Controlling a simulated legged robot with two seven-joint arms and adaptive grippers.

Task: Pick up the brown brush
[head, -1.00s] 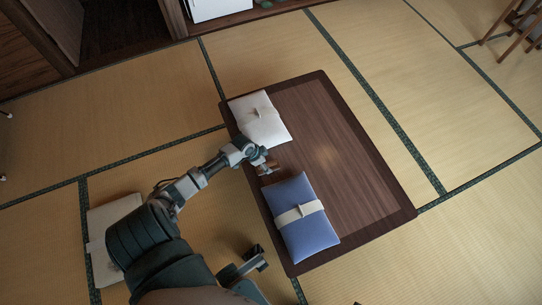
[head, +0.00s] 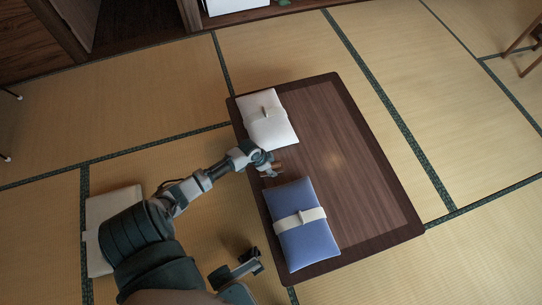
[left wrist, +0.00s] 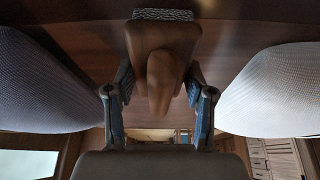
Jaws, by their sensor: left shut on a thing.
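My left gripper (head: 269,169) is at the left edge of the low table, between the white and blue cushions. In the left wrist view its fingers (left wrist: 160,100) are shut around the brown brush (left wrist: 160,58), which shows as a brown block with a rounded end toward the camera. A patterned grey-white strip, perhaps the brush's bristles, shows at its far end. In the head view the brush is small, and the gripper partly hides it. A dark part of mine, likely my right gripper (head: 243,266), shows at the bottom; its jaws are unclear.
A white cushion (head: 283,132) and a blue cushion (head: 322,247) with a pale band lie on the dark wooden table (head: 350,170). Another pale cushion (head: 107,205) lies on the tatami, partly behind my arm. The table's right half is clear.

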